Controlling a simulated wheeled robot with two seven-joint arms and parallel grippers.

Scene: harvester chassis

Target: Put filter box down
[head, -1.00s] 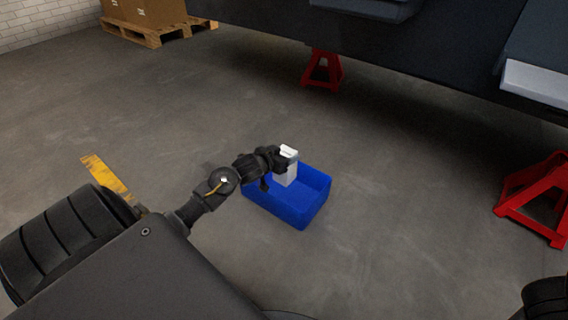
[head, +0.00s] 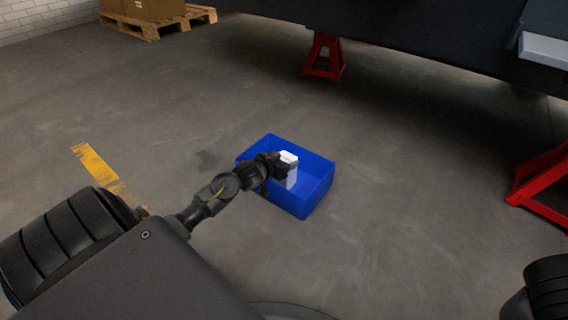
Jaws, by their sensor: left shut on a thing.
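The filter box (head: 291,174) is a small white and pale grey box, upright, at the left part of the blue crate (head: 318,188). Its lower part shows against the crate's inside; I cannot tell whether it touches the crate floor. My left gripper (head: 283,163) is shut on the filter box from its left side, reaching over the crate's left wall. My arm hides part of that wall. My right gripper is not in view.
Red stands (head: 323,58) and (head: 545,177) hold up the dark chassis (head: 420,35) at the top right. A wooden pallet with cartons (head: 158,22) stands at the back left. A yellow strip (head: 96,166) marks the floor. Floor around the crate is clear.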

